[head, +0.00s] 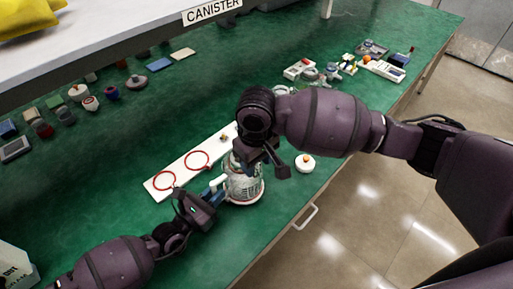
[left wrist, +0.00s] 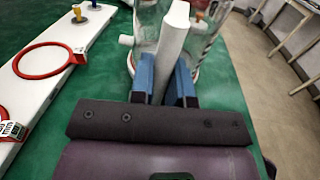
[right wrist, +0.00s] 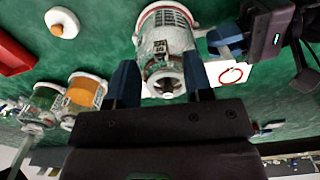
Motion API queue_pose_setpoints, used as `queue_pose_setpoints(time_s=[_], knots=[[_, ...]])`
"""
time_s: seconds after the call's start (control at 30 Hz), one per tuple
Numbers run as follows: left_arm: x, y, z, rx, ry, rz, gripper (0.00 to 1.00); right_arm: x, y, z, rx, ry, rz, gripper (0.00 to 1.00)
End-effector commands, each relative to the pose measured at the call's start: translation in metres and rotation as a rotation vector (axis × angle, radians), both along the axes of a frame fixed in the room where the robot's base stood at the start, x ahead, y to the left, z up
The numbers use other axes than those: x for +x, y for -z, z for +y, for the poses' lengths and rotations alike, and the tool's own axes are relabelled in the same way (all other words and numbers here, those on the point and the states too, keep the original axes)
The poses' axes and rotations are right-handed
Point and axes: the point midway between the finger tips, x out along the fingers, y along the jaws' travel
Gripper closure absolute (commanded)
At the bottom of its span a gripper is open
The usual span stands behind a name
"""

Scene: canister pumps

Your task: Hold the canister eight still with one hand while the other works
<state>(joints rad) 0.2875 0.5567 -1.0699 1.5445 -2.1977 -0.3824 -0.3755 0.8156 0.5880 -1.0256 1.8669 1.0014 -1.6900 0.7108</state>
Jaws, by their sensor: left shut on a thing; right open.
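The canister (head: 244,187), a clear, ribbed vessel with a white base, stands on the green bench near its front edge. It also shows in the right wrist view (right wrist: 166,45), its round dark opening facing that camera. My left gripper (head: 217,187) is at its left side. In the left wrist view its blue fingers (left wrist: 164,80) are shut on the canister's white upright handle (left wrist: 173,38). My right gripper (head: 268,160) is above the canister. In the right wrist view its fingers (right wrist: 160,82) are open and apart, with the canister's top between and beyond them; nothing is held.
A white board (head: 181,174) with red rings lies left of the canister. A white round piece with an orange knob (head: 305,163) lies to its right. Other canisters, one with orange contents (right wrist: 84,92), stand farther right. Small items line the back. A shelf (head: 110,40) overhangs the bench.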

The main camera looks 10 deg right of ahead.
Motion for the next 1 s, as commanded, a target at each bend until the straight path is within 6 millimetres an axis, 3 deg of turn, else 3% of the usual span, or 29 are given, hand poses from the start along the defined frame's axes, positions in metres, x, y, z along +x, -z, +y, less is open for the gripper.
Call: queue_pose_setpoints(time_s=[0.3,0.67,0.9,1.0], knots=[[0.000,0.000,0.000,0.001,0.000,0.001,1.00,0.000,0.031,0.000,0.000,0.000,0.001,0.53],[0.000,0.000,0.000,0.001,0.001,0.001,1.00,0.000,0.034,0.000,0.001,0.000,0.001,0.53],[0.000,0.000,0.000,0.001,0.001,0.001,1.00,0.000,0.034,0.000,0.001,0.000,0.001,0.90],[0.000,0.000,0.000,0.001,0.001,0.001,1.00,0.000,0.034,0.000,0.000,0.000,0.000,1.00]])
